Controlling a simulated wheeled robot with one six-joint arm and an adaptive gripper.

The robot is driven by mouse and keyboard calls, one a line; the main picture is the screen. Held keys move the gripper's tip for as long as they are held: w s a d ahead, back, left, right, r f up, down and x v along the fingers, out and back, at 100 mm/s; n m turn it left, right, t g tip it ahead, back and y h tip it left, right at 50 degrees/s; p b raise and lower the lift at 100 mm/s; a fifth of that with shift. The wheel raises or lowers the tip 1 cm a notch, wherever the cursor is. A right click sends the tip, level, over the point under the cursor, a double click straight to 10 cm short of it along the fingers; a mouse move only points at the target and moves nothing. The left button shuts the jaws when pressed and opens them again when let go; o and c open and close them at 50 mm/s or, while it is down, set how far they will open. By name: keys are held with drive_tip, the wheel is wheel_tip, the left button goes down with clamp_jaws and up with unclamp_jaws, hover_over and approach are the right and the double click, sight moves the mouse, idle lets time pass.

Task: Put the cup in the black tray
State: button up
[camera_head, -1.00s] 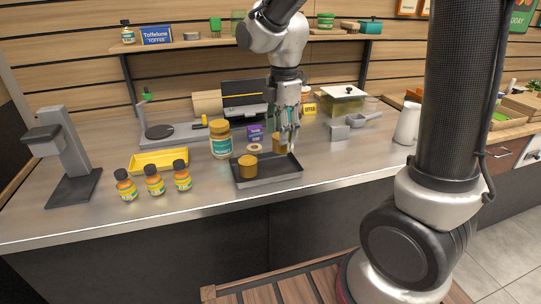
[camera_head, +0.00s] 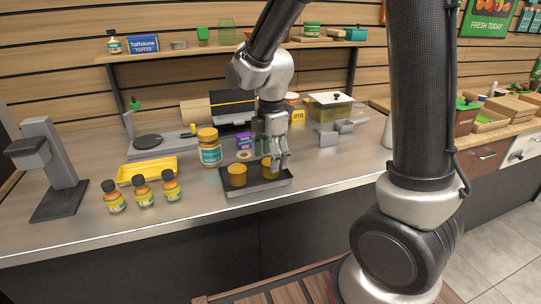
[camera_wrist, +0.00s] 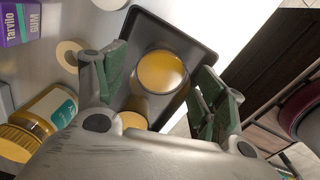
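Two yellow-orange cups are at the black tray (camera_head: 262,191) on the counter. One cup (camera_head: 237,175) stands in its left part. The other cup (camera_head: 268,166) is at its right part, under my gripper (camera_head: 276,158). In the wrist view the tray (camera_wrist: 196,50) lies below, with one cup (camera_wrist: 162,73) upright in it between my fingers. My gripper (camera_wrist: 160,68) is open, with a gap visible between each green-padded finger and that cup. The other cup (camera_wrist: 132,120) is partly hidden behind my gripper body.
A large gold-lidded jar (camera_head: 209,148) stands left of the tray, with a purple box (camera_head: 244,140) behind. Several small orange bottles (camera_head: 142,190) and a yellow tray (camera_head: 147,170) are farther left. A clear lidded container (camera_head: 330,107) stands behind right. Counter right of the tray is clear.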

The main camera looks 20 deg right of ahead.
wheel_tip(320, 180, up, 12)
drive_tip(key=s+d+r+m+t, duration=0.1)
drive_tip(key=s+d+m+t, duration=0.1)
drive_tip(key=s+d+m, duration=0.5)
drive_tip(key=s+d+r+m+t, duration=0.2)
drive_tip(key=s+d+m, duration=0.5)
drive_tip(key=s+m, duration=0.5)
drive_tip(key=shift+d+m, duration=0.15)
drive_tip(key=shift+m, duration=0.55)
